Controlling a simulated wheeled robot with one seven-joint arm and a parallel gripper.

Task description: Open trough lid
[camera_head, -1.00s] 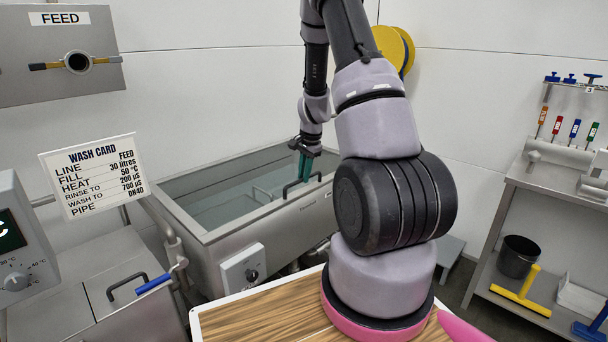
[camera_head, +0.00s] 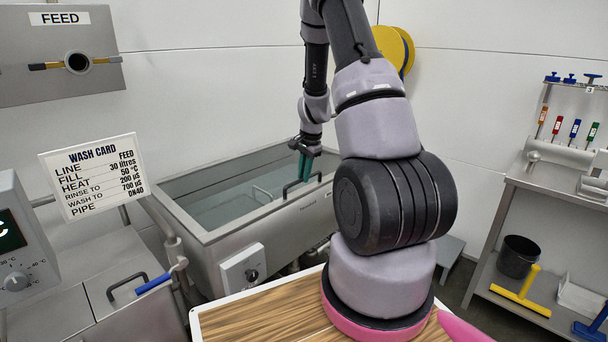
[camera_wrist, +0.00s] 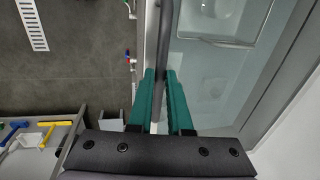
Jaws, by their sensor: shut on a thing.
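The steel trough (camera_head: 222,233) stands at the middle of the head view. Its top shows a greenish, see-through surface (camera_head: 215,200); I cannot tell whether this is a clear lid or water. A dark bar handle (camera_head: 293,189) sits at the trough's near right edge. My gripper (camera_head: 303,177) reaches down to it with green fingers. In the wrist view my gripper (camera_wrist: 160,75) has its fingers on either side of the dark bar (camera_wrist: 163,45), shut on it.
A wash card (camera_head: 95,175) and a control box (camera_head: 20,240) stand at left. A control plate (camera_head: 243,270) is on the trough's front. A shelf rack (camera_head: 520,185) with a black bucket (camera_head: 517,256) stands at right. Open floor (camera_wrist: 75,70) lies beside the trough.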

